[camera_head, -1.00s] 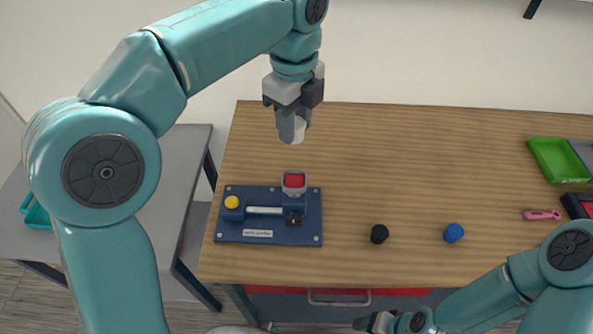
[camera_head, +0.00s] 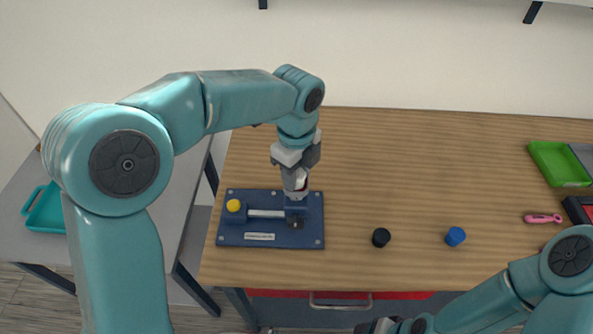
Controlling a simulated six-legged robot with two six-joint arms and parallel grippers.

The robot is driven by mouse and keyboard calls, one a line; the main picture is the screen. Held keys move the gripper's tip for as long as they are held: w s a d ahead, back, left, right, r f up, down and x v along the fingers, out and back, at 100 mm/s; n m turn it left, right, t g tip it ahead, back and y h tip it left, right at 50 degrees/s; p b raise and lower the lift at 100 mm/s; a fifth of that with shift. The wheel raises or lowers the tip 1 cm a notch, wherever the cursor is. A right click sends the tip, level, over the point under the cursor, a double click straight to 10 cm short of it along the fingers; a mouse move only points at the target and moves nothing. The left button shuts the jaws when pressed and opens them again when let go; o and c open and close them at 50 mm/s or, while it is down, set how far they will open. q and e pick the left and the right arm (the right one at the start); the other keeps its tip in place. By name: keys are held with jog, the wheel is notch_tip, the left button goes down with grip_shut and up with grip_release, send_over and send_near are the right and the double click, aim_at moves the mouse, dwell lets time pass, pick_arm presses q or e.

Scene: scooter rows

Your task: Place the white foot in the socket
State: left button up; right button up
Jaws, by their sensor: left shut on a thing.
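My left gripper (camera_head: 296,184) is over the upright block of the blue fixture plate (camera_head: 229,231). It is shut on the white foot (camera_head: 300,185), of which only a little shows between the fingers. The socket with the red inside, on top of the block, is mostly hidden behind the gripper. I cannot tell whether the foot is inside it or just above it. The fixture also carries a yellow knob (camera_head: 233,205) and a light rod (camera_head: 265,213). My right gripper (camera_head: 375,327) is low at the bottom edge, partly cut off, and its fingers are unclear.
A black cap (camera_head: 381,237) and a blue cap (camera_head: 455,236) stand on the wooden table (camera_head: 420,170). A pink tool (camera_head: 543,218) and a green tray (camera_head: 556,163) are at the right. The table's middle is clear. A teal tray (camera_head: 45,210) sits on the grey side table.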

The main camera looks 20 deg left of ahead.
pick_arm(q)
jog(key=shift+f, duration=0.1)
jog(key=o, duration=0.6)
jog(key=shift+s, duration=0.1)
jog(key=o, duration=0.4)
jog(key=shift+w, duration=0.2)
jog(key=shift+s, duration=0.15)
notch_tip(320, 180, up, 12)
jog(key=shift+r, duration=0.2)
